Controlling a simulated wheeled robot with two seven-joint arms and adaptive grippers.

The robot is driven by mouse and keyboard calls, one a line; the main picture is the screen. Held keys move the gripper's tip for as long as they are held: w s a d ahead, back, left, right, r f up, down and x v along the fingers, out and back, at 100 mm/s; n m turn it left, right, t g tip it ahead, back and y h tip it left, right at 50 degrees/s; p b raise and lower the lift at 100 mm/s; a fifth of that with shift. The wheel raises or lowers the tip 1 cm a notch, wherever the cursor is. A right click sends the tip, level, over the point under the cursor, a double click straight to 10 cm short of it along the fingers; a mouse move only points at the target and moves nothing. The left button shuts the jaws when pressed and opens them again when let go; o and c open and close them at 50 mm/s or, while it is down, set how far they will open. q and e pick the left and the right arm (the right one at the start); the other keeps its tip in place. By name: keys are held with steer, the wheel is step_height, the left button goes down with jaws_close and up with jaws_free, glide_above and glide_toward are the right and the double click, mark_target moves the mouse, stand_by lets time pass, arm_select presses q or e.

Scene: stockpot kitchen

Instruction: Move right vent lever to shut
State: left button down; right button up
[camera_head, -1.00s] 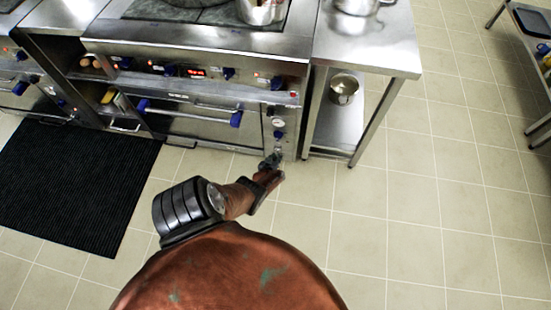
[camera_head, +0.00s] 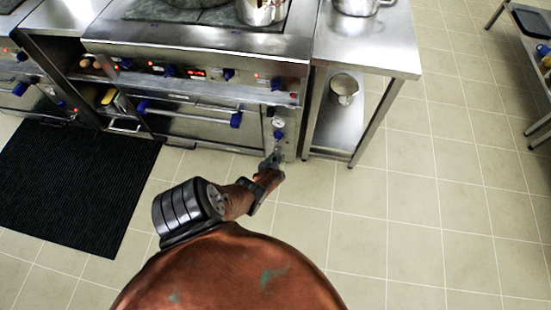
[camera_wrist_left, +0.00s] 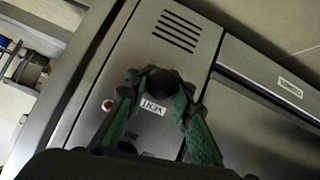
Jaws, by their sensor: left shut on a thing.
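My left gripper (camera_head: 272,161) reaches the lower right end of the oven front in the head view. In the left wrist view, its two green-padded fingers (camera_wrist_left: 158,100) close around a black rounded knob (camera_wrist_left: 162,84), which looks like the right vent lever. A small white label (camera_wrist_left: 153,105), apparently reading VENT, shows between the fingers beside the knob. The lever's track and exact setting are hidden by the knob and fingers. In the head view the gripper covers the lever. My right gripper is in neither view.
Vent slots (camera_wrist_left: 175,31) and a red light (camera_wrist_left: 108,105) are near the fingers. A blue knob (camera_head: 278,135) and gauge (camera_head: 278,123) sit above the gripper. A steel table (camera_head: 368,50) stands to the right. Tiled floor (camera_head: 420,200) is clear; a black mat (camera_head: 70,185) lies left.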

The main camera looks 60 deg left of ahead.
arm_select(q)
steer(key=shift+w+a+r, duration=0.45)
steer(key=shift+r, duration=0.05)
steer(key=c, duration=2.1)
jaws_free()
steer(key=o, duration=0.4)
steer(key=shift+s+d+f, duration=0.25)
steer(key=shift+s+f, duration=0.05)
steer(key=shift+o, duration=0.2)
steer(key=v, duration=0.2)
steer(key=shift+s+d+r, duration=0.1)
steer(key=shift+s+d, duration=0.15)
steer(key=shift+s, duration=0.15)
steer(key=v, duration=0.2)
steer(key=shift+d+r, duration=0.2)
steer(key=shift+d, duration=0.05)
steer(key=shift+v, duration=1.05)
